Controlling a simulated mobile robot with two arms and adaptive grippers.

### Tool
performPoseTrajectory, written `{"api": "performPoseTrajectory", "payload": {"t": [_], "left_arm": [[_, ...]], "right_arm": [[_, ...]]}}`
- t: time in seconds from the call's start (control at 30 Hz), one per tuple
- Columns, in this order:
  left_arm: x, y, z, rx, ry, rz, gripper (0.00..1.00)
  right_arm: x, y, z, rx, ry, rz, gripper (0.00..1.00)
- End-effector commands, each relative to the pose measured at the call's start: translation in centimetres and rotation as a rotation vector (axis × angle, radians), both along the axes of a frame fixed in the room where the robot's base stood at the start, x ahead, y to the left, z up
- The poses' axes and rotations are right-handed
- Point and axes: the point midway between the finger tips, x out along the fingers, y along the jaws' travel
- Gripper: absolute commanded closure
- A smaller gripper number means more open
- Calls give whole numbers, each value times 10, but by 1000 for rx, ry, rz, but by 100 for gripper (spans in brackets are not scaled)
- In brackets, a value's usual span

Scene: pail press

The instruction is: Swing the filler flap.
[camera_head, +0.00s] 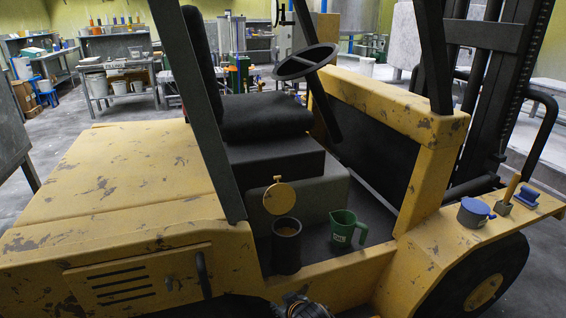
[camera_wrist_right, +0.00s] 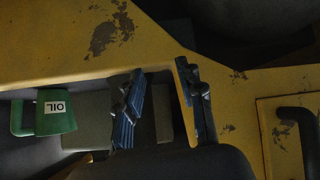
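The filler flap is a round yellow disc (camera_head: 279,198) standing upright and open above a black filler neck (camera_head: 286,252). The neck's mouth shows a brownish inside. My right gripper (camera_head: 305,307) is at the bottom edge of the head view, in front of and below the neck, and only partly shows. In the right wrist view its two blue-padded fingers (camera_wrist_right: 160,108) are apart. A thin yellow strip, apparently the flap edge-on (camera_wrist_right: 190,100), lies along the right-hand finger; I cannot tell whether they touch. The dark neck (camera_wrist_right: 165,165) is below. My left gripper is not in view.
A green jug (camera_head: 346,230) marked OIL stands on the floor of the yellow forklift (camera_head: 130,170), right of the neck. A steering wheel (camera_head: 305,62) and a black pillar (camera_head: 200,110) are nearby. A blue-grey pot (camera_head: 472,212) sits on the right fender.

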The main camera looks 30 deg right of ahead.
Motion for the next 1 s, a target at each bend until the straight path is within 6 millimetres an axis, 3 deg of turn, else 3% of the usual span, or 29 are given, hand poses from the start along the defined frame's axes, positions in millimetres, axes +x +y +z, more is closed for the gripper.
{"api": "performPoseTrajectory", "payload": {"t": [0.03,0.1,0.3,0.43,0.5,0.63,1.0], "left_arm": [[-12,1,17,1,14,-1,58],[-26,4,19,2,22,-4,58],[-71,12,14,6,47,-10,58],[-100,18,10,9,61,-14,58],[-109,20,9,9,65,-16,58],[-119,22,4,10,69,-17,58],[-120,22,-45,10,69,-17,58]], "right_arm": [[24,-14,52,-4,-63,-18,62],[52,-30,96,-3,-144,-41,62],[115,-72,198,10,-345,-96,62],[142,-95,245,18,-447,-121,62],[150,-103,262,24,-484,-129,62],[159,-111,275,28,-519,-137,62],[198,-121,259,27,-524,-137,62]]}}
